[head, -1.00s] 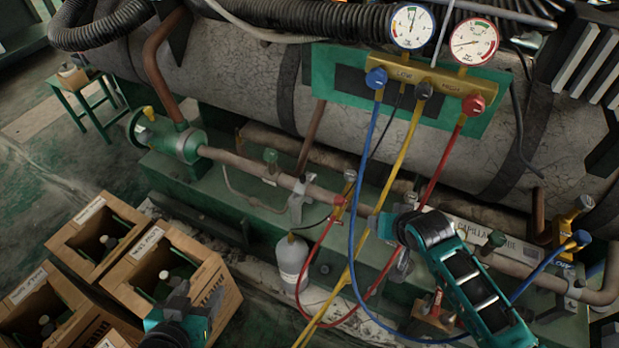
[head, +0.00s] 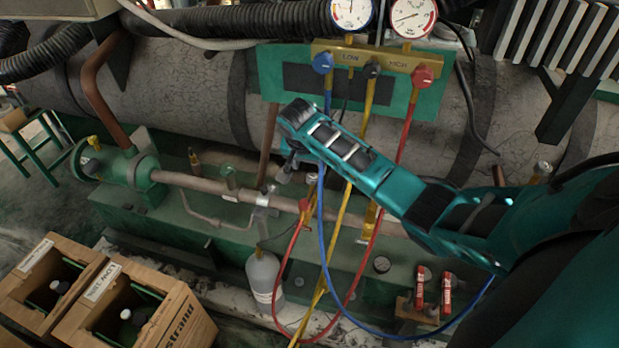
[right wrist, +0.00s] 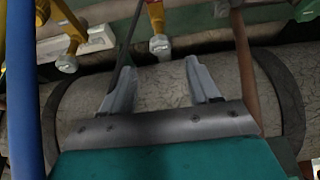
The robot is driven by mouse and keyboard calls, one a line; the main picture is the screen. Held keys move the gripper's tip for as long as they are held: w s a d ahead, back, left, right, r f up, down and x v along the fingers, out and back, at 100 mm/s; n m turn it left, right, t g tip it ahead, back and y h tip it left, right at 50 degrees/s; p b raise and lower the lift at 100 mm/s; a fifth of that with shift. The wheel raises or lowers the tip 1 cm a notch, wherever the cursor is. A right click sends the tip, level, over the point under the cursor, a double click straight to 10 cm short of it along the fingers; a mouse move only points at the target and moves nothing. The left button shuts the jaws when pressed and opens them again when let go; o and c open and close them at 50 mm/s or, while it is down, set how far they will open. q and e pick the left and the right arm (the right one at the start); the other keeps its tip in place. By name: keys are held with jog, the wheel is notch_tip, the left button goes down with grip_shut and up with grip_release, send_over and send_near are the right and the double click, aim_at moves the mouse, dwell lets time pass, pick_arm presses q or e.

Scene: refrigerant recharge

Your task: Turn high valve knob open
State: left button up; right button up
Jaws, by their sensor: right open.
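The high valve knob (head: 423,75) is red and sits at the right end of the brass manifold (head: 372,60), under the HIGH label, with the red hose below it. My right arm reaches in from the right, across the hoses. Its gripper (head: 288,168) is below and left of the knob, well apart from it and partly hidden by my wrist. In the right wrist view the two grey fingers (right wrist: 162,82) are spread, with nothing held between them. The knob cannot be made out there. My left gripper is out of view.
The blue low knob (head: 323,63) and a dark middle knob (head: 373,69) are on the same manifold, below two gauges (head: 351,12). Blue, yellow and red hoses hang beneath. A grey bottle (head: 263,277) stands below; wooden crates (head: 180,325) are lower left.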

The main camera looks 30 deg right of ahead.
aim_at(312, 177)
jog(key=b+x, duration=0.1)
jog(key=x, duration=0.4)
jog(key=shift+f+b, duration=0.2)
jog(key=shift+b, duration=0.1)
jog(key=shift+w+d+f, duration=0.2)
jog(key=shift+w+f, duration=0.05)
jog(key=shift+f, duration=0.35)
jog(key=shift+f+b, duration=0.15)
jog(key=shift+b, duration=0.15)
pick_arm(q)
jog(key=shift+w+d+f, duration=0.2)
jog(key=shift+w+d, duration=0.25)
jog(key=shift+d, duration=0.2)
pick_arm(e)
jog(key=shift+c, duration=0.4)
jog(key=c, duration=1)
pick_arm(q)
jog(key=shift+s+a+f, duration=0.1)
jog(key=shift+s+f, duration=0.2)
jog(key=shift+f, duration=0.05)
pick_arm(e)
jog(key=shift+o, duration=0.2)
